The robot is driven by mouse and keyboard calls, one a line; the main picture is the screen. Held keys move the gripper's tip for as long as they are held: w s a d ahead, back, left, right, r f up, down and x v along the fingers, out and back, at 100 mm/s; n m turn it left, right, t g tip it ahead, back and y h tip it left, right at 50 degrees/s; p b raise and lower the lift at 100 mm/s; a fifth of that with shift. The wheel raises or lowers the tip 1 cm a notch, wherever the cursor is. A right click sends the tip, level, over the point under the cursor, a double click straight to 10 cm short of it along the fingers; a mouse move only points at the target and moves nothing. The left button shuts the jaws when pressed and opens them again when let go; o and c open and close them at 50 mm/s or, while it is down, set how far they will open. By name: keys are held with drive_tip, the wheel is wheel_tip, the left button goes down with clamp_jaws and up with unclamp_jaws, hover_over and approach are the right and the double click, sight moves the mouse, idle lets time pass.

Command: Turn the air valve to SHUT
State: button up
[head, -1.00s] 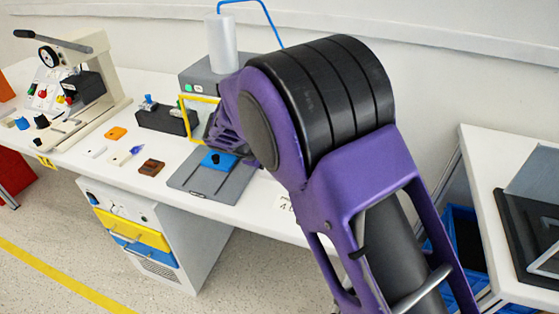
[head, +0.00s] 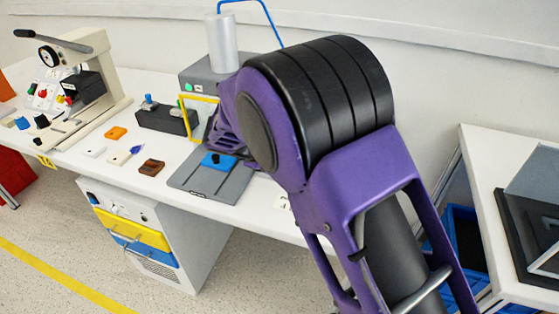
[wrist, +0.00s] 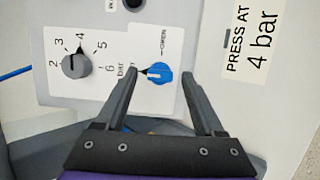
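The air valve is a blue knob (wrist: 158,76) on a white label plate on a grey box front in the wrist view. The word OPEN is printed beside it, above right. A dark pointed mark shows at the knob's left edge. No SHUT marking is readable. My gripper (wrist: 161,74) is open, with one fingertip on each side of the blue knob. Gaps show between the fingers and the knob; whether the tips are level with it in depth I cannot tell. In the head view my arm hides the gripper and valve.
A grey-black dial (wrist: 76,65) marked 2 to 6 bar sits left of the valve. A "PRESS AT 4 bar" card (wrist: 252,40) lies to the right. In the head view, a grey box (head: 203,75) with a cylinder, a yellow frame (head: 188,118) and a fixture plate (head: 232,190) stand near my arm.

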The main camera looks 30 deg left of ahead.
drive_tip(key=p+v, duration=0.2)
drive_tip(key=v, duration=1.5)
drive_tip(key=shift+s, duration=0.25)
